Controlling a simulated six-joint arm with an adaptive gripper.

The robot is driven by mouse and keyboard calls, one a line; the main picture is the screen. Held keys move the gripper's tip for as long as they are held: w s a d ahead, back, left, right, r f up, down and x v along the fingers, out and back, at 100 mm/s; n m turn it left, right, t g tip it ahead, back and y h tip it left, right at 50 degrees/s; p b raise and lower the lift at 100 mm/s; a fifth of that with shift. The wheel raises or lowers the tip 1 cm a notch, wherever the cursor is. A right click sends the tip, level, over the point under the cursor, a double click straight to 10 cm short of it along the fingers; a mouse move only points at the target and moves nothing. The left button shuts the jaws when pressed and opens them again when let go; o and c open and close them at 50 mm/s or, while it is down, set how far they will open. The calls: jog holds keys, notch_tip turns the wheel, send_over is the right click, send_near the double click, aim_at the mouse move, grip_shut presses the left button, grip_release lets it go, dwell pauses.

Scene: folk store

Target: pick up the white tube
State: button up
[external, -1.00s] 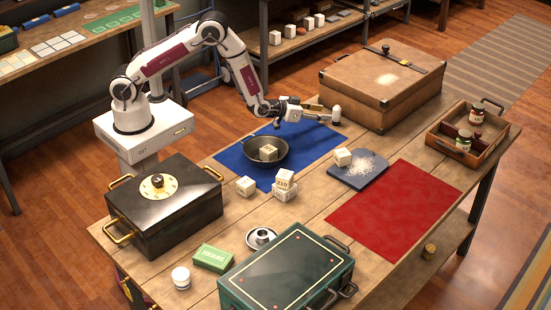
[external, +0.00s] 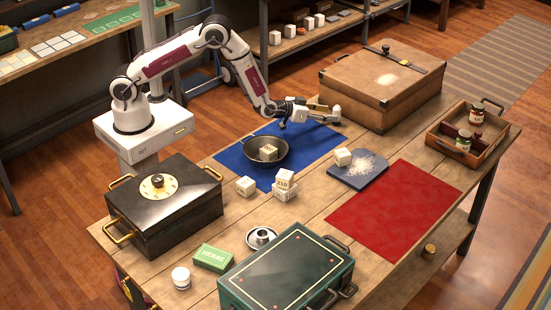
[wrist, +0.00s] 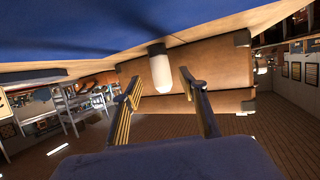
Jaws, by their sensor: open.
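The white tube (external: 336,113) stands near the far right corner of the blue mat (external: 312,134), close to the tan suitcase. In the wrist view the white tube (wrist: 161,72) has a pale body and a darker end by the mat. My gripper (external: 326,118) is open and held low over the mat, pointing at the tube. In the wrist view the two fingers of my gripper (wrist: 160,76) are spread, with the tube just beyond and between their tips. I cannot tell whether either finger touches it.
The tan suitcase (external: 375,92) stands right behind the tube. A dark pan (external: 283,160) with a pale block inside sits on the mat, nearer the camera. A few pale blocks (external: 285,183) lie beside it. A red mat (external: 396,215) lies bare at the right.

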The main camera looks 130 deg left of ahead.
aim_at(337, 113)
jog(key=shift+a, duration=0.1)
jog(key=shift+x, duration=2.5)
jog(key=shift+a+r, duration=0.1)
jog(key=shift+r, duration=0.05)
jog(key=c, duration=1)
